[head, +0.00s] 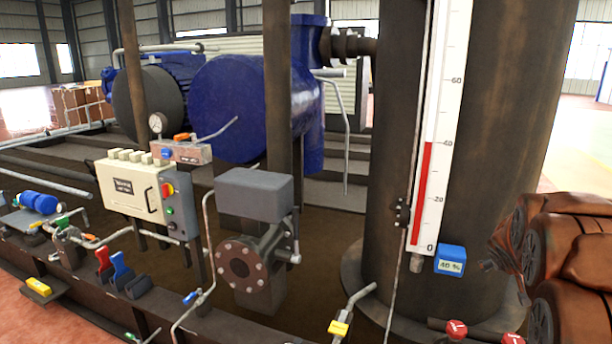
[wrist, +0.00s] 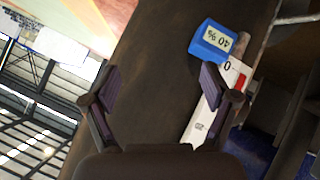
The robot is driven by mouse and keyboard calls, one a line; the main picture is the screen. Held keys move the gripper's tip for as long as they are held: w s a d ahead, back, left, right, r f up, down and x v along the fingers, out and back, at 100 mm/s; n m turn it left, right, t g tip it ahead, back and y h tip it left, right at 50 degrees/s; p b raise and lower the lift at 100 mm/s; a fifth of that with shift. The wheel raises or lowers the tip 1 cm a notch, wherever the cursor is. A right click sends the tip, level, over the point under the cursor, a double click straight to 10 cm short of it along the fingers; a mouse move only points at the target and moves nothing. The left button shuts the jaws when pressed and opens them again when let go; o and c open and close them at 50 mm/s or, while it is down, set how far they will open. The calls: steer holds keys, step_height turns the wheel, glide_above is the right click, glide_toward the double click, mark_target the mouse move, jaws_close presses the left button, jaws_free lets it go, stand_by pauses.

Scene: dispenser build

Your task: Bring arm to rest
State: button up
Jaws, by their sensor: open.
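My gripper (wrist: 163,92) is open in the wrist view, with a dark finger on each side and nothing between them. Behind the gap is the bare dark surface of the tall column (wrist: 155,65). A blue block marked 40 % (wrist: 205,53) shows beyond the right finger, apart from it as far as I can tell. In the head view my arm reaches in from the lower right, beside the column (head: 505,110). The blue block (head: 450,252) is fixed low on the column, left of my arm.
A white gauge with a red bar (head: 424,190) runs up the column. A grey box (head: 253,196) over a flanged pipe stands left of it. A control box (head: 130,190), blue tank (head: 225,110) and red valve handles (head: 456,329) are around. Open floor shows at far right.

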steer(key=s+a+f+g+y, duration=0.2)
steer(key=s+a+g, duration=0.2)
steer(key=s+a, duration=0.85)
steer(key=s+a+f+g+y, duration=0.25)
steer(key=s+a, duration=0.65)
steer(key=s, duration=0.6)
steer(key=s+a+f+g+y, duration=0.2)
steer(key=s+a+f+g, duration=0.15)
steer(key=s+a, duration=0.85)
step_height(320, 180, up, 21)
steer(key=s+d+p, duration=0.2)
steer(key=p, duration=1.7)
steer(key=shift+s+r+n, duration=0.15)
steer(key=shift+r+n, duration=0.05)
steer(key=shift+n, duration=0.1)
